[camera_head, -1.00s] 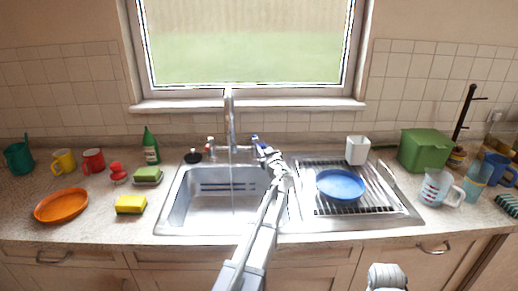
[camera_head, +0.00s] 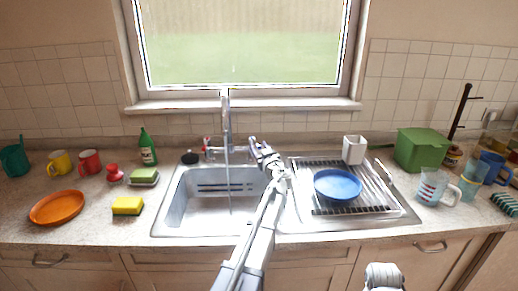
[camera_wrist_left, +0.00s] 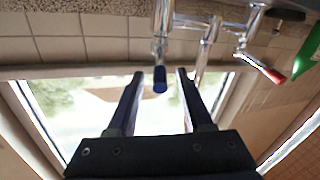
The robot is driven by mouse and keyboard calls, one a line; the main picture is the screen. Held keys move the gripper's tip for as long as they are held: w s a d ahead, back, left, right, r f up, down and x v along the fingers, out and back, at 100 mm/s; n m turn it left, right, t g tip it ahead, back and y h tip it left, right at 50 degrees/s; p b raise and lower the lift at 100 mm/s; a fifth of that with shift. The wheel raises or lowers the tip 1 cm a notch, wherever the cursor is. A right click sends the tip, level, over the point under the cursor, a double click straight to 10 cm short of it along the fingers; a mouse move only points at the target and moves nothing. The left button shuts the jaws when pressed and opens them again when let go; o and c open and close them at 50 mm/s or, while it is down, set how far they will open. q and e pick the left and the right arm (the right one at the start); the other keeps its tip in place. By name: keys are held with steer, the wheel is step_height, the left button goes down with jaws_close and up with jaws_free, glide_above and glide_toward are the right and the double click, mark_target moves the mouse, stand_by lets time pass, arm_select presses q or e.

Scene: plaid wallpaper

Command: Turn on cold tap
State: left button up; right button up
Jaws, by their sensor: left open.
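The chrome tap (camera_head: 227,125) stands behind the sink (camera_head: 168,210), with a red-tipped handle (camera_head: 206,142) on its left. In the left wrist view, which looks upside down, the blue-ended cold tap handle (camera_wrist_left: 160,80) lies between the fingertips of my left gripper (camera_wrist_left: 160,74), with gaps visible on both sides. The red-tipped handle also shows there (camera_wrist_left: 262,68). In the head view my left gripper (camera_head: 254,143) is open at the tap's right side and hides the blue handle. A thin pale vertical line runs from the tap into the sink; I cannot tell if it is water.
A drying rack (camera_head: 385,205) with a blue plate (camera_head: 338,184) is right of the sink. A white cup (camera_head: 354,150) stands behind it. A green bottle (camera_head: 148,148) and yellow sponge (camera_head: 127,206) are on the left. The window sill (camera_head: 300,104) is behind the tap.

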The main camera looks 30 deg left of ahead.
arm_select(q)
steer(key=v, duration=0.7)
steer(key=shift+s, duration=0.15)
